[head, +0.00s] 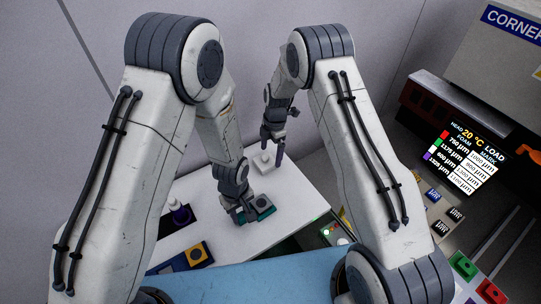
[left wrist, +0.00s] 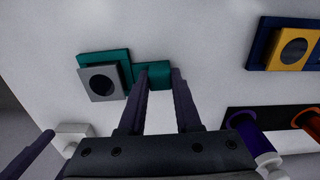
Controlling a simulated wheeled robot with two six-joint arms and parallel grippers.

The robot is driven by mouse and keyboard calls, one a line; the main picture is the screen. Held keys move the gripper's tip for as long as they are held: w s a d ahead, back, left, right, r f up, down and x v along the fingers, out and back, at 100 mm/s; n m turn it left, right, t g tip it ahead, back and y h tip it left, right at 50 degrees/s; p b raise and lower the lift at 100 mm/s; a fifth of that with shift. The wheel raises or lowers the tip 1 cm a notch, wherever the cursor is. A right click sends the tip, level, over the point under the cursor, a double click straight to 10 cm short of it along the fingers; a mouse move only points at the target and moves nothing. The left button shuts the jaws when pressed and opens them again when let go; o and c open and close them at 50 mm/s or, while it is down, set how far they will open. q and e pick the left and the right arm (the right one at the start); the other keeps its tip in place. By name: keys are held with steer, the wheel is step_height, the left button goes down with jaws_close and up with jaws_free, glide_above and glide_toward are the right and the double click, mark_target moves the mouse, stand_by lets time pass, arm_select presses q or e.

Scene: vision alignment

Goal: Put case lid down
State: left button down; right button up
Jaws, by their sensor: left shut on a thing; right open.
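A teal case piece, seemingly the lid, with a grey square block and a dark round window, is at the white table's right part in the head view (head: 263,204). In the left wrist view the teal piece (left wrist: 122,56) has a tab at its right. My left gripper (head: 242,216) is shut on that tab; its fingertips (left wrist: 160,76) are on either side of it. I cannot tell whether the piece touches the table.
A small white block (head: 264,161) stands on the white table (head: 290,200) behind the teal piece. A control panel with a lit screen (head: 475,150) is at the right.

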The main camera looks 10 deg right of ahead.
step_height(320, 180, up, 10)
steer(key=shift+w+d, duration=0.2)
steer(key=shift+d, duration=0.25)
arm_select(q)
steer(key=c, duration=0.5)
jaws_free()
steer(key=shift+r, duration=0.1)
